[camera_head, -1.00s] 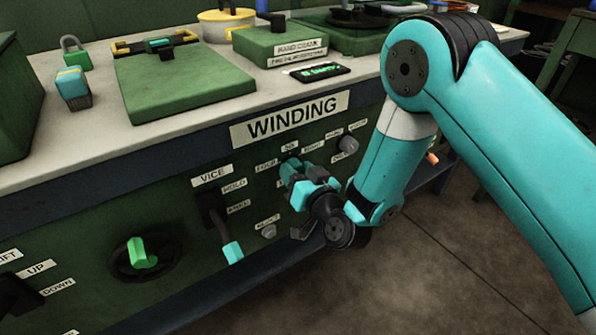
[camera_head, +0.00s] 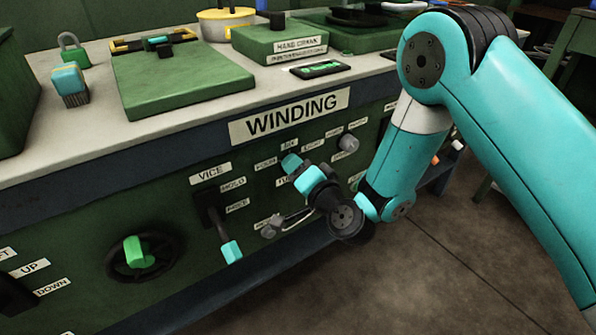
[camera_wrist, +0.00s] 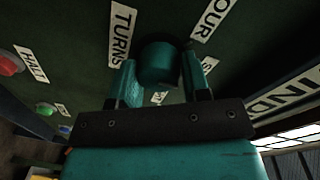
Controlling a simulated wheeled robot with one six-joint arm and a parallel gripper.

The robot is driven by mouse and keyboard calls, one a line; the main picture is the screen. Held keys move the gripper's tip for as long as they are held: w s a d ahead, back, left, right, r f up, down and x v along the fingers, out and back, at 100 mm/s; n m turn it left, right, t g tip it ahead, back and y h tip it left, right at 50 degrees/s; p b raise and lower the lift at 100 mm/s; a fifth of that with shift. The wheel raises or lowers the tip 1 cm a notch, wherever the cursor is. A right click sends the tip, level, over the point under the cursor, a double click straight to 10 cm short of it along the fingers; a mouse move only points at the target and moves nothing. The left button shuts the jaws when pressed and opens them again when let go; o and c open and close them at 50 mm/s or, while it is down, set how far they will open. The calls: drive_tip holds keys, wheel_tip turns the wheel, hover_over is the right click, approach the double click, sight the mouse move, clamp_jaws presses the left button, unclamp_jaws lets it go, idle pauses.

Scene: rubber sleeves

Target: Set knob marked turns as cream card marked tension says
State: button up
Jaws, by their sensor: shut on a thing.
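The turns knob (camera_wrist: 158,62) is a round teal knob on the dark green panel, beside a label reading TURNS (camera_wrist: 121,35) and one reading FOUR. In the head view the knob (camera_head: 291,163) shows at the tip of my gripper, below the WINDING sign. My gripper (camera_wrist: 160,76) has one finger on each side of the knob and is shut on it; it also shows in the head view (camera_head: 303,172). The knob's pointer direction is hidden. I see no cream card marked tension that I can read.
A vice lever with a teal handle (camera_head: 231,251) hangs left of my gripper. A small grey knob (camera_head: 271,228) sits below left, another grey knob (camera_head: 348,143) to the upper right. A red button (camera_wrist: 10,63) stands near a HALT label. Open floor lies at right.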

drive_tip(key=shift+m, duration=0.3)
drive_tip(key=shift+d, duration=0.1)
drive_tip(key=o, duration=0.9)
